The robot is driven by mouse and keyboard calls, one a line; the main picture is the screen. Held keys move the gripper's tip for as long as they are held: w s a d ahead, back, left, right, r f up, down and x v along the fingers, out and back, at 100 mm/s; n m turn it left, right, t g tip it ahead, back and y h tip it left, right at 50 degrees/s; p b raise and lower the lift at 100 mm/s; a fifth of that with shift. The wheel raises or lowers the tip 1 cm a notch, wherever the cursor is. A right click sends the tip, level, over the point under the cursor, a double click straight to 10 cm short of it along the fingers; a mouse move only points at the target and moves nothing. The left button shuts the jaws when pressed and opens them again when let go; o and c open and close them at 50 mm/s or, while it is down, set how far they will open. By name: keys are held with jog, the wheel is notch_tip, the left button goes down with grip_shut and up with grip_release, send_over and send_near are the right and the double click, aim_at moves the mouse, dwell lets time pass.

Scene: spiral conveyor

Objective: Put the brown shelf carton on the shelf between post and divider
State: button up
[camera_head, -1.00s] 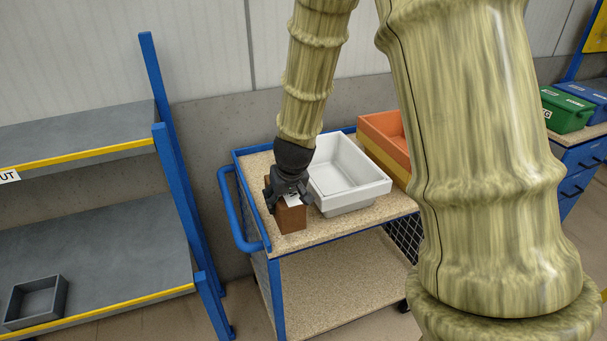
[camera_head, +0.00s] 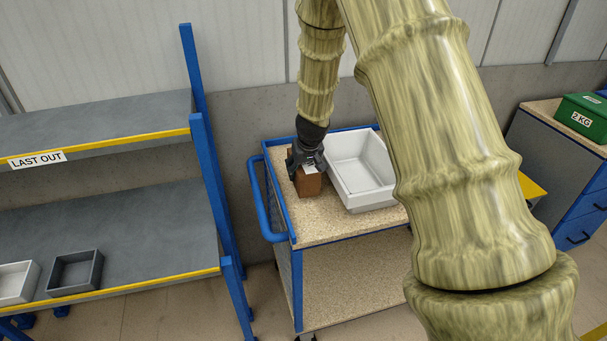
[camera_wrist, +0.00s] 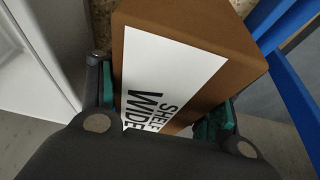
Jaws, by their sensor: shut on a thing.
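The brown shelf carton (camera_head: 308,186) is at the left end of the trolley top, beside the white bin. My gripper (camera_head: 306,166) is shut on it from above. In the wrist view the carton (camera_wrist: 215,35) sits between the two fingers of my gripper (camera_wrist: 165,110), and its white label reads "SHELF" and "WIDE". Whether the carton touches the trolley top I cannot tell. The shelf unit's upper board (camera_head: 110,115) carries a "LAST OUT" sign (camera_head: 37,160) on its yellow edge. A blue post (camera_head: 215,185) stands at its right end. No divider can be made out.
The white bin (camera_head: 361,172) stands right of the carton on the blue trolley (camera_head: 330,225). The lower shelf (camera_head: 150,235) holds a dark grey bin (camera_head: 75,271) and a light bin (camera_head: 15,283). A green box (camera_head: 582,118) stands far right. The upper board looks clear.

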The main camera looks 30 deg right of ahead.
notch_tip(320, 180, down, 3)
jog(key=shift+d+r, duration=0.15)
jog(key=shift+r, duration=0.1)
jog(key=o, duration=1.3)
jog(key=shift+s, duration=0.1)
